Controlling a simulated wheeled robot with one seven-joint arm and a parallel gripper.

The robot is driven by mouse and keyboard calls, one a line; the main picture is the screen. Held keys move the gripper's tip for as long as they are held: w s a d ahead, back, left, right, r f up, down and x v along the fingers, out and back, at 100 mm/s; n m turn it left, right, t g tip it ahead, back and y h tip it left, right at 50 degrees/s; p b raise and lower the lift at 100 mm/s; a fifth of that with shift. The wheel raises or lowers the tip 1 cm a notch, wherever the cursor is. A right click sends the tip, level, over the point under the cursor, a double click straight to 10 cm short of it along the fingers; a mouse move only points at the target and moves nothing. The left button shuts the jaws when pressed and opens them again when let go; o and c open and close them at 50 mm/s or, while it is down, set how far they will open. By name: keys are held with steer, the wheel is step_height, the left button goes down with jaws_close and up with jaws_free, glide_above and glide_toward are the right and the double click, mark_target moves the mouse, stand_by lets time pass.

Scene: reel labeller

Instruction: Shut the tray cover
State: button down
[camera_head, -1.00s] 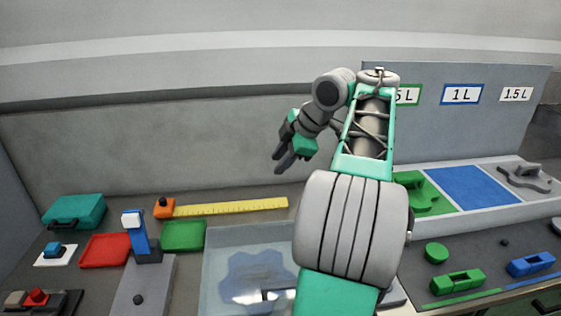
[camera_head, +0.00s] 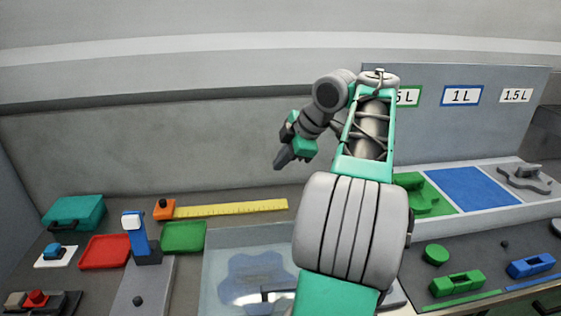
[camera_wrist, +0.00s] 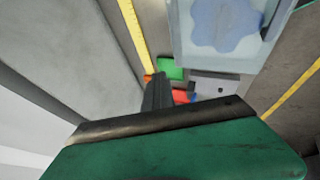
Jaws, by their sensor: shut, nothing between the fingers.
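A pale, see-through tray cover (camera_head: 222,290) lies in the lower middle of the head view, with a blue irregular patch (camera_head: 250,273) showing through it. A dark and light handle-like part shows near its front edge, partly cut off by my arm. I cannot tell whether the cover is fully down. The cover also shows at the top of the wrist view (camera_wrist: 185,40). My gripper (camera_head: 280,163) is up in the air above the back of the bench, behind and above the cover, touching nothing. Its fingers are together and empty, and show in the wrist view (camera_wrist: 157,95).
A yellow ruler (camera_head: 230,208) with an orange block (camera_head: 164,209) lies behind the cover. A green tray (camera_head: 183,237), a red tray (camera_head: 104,251), a blue post (camera_head: 138,234) and a teal case (camera_head: 74,212) stand left. Labelled bins and green and blue parts are right.

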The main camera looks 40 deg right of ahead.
steer(key=c, duration=2.2)
jaws_free()
steer(key=c, duration=1.5)
jaws_free()
steer(key=p+v, duration=0.5)
steer(key=v, duration=0.3)
steer(key=shift+f, duration=0.1)
